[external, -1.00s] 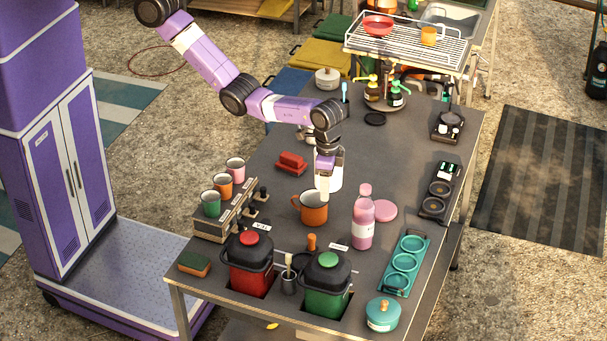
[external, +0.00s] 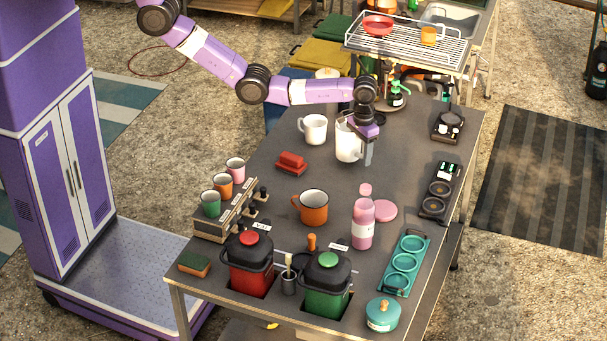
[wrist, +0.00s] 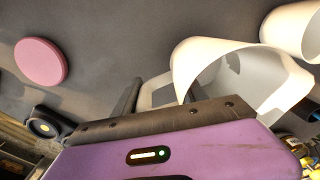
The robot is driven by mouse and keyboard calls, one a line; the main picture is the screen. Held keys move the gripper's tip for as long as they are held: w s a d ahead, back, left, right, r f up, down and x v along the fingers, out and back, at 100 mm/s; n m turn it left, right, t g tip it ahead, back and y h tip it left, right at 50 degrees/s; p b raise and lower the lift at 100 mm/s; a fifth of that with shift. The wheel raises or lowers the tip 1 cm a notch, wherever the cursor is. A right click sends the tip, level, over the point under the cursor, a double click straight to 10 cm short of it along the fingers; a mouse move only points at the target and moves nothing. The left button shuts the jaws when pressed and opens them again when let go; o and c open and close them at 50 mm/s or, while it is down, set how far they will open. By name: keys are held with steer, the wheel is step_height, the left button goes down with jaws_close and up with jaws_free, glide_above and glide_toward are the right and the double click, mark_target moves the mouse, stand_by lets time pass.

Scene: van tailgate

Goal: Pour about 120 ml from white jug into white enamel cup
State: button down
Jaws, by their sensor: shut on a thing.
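The white jug (external: 347,143) is upright near the back middle of the table. My gripper (external: 368,154) is at its right side, shut on it by the handle side. I cannot tell if its base touches the table. In the wrist view the jug (wrist: 205,58) shows its wide open mouth and pale inside; the liquid level is unclear. The white enamel cup (external: 314,129) stands upright just left of the jug, with a small gap between them. Part of it shows at the top right of the wrist view (wrist: 300,28); its inside is not clearly visible.
An orange mug (external: 312,208) and a red butter dish (external: 291,162) stand nearer the front. A pink bottle (external: 363,220) stands by a pink disc (external: 385,211), which also shows in the wrist view (wrist: 41,62). Pump bottles (external: 396,95) are behind the jug.

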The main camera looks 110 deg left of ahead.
steer(key=shift+a+f+n, duration=0.3)
steer(key=shift+a+f, duration=0.05)
steer(key=shift+a, duration=0.1)
steer(key=shift+w+a+f, duration=0.1)
steer(key=shift+a, duration=0.1)
